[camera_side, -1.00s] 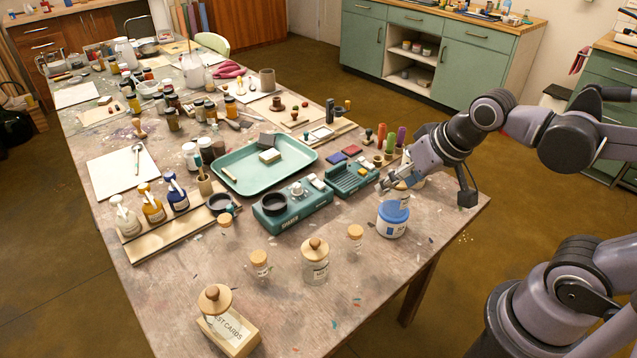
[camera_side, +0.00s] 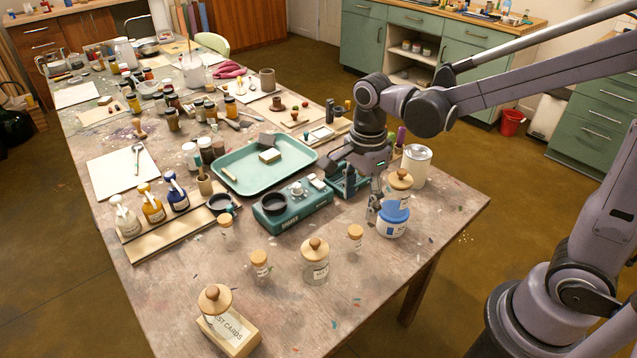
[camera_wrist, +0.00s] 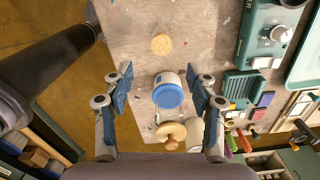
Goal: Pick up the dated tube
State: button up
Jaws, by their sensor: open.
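Small cork-topped glass tubes stand upright on the table: one near my gripper (camera_side: 355,238), one at front centre (camera_side: 260,264), one further left (camera_side: 226,228). Their labels are too small to read, so I cannot tell which is dated. The nearest one's cork also shows from above in the wrist view (camera_wrist: 161,44). My gripper (camera_side: 362,198) points down, beside the blue-and-white jar. In the wrist view my gripper (camera_wrist: 160,72) is open, fingers apart, with nothing held between them.
The blue-and-white jar (camera_side: 391,224) and a wooden-lidded jar (camera_side: 399,180) stand close right of my gripper. A teal device (camera_side: 290,212) and a teal tray (camera_side: 243,183) lie left.

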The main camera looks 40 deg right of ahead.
aim_at(356, 230)
jog(key=shift+w+a+f, duration=0.1)
jog(key=shift+f, duration=5.15)
jog(key=c, duration=1.1)
